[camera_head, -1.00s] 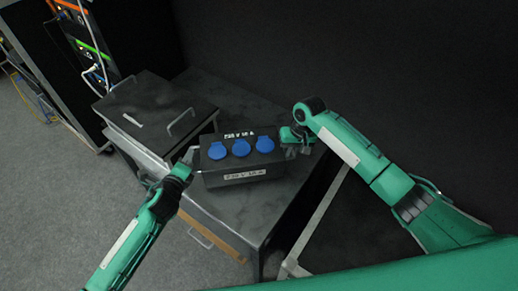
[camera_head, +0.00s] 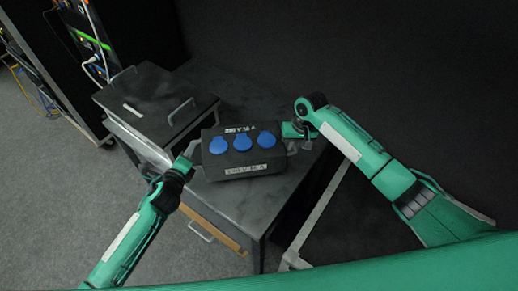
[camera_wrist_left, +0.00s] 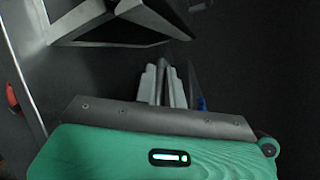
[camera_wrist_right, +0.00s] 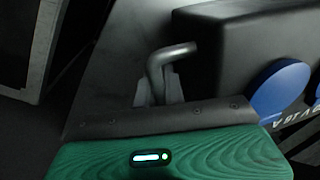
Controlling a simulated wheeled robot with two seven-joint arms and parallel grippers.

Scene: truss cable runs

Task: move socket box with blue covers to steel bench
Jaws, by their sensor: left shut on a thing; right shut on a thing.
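The socket box (camera_head: 226,172) is a black box with three blue round covers (camera_head: 238,143) and white lettering. It is over the front part of a dark bench top (camera_head: 262,200), its lettered front tilted towards me; I cannot tell if it touches the top. My left gripper (camera_head: 186,165) is shut at the box's left end, where its grip is mostly hidden. In the left wrist view its fingers (camera_wrist_left: 167,85) are close together, with a bit of blue cover beside them. My right gripper (camera_head: 296,134) is shut on the bent metal handle (camera_wrist_right: 170,55) at the box's right end.
A black case (camera_head: 150,103) with metal handles stands left of the box, close to my left gripper. A drawer with a wooden edge (camera_head: 216,228) is under the bench top. A cable rack (camera_head: 90,45) stands at the back left. A dark wall is behind the bench.

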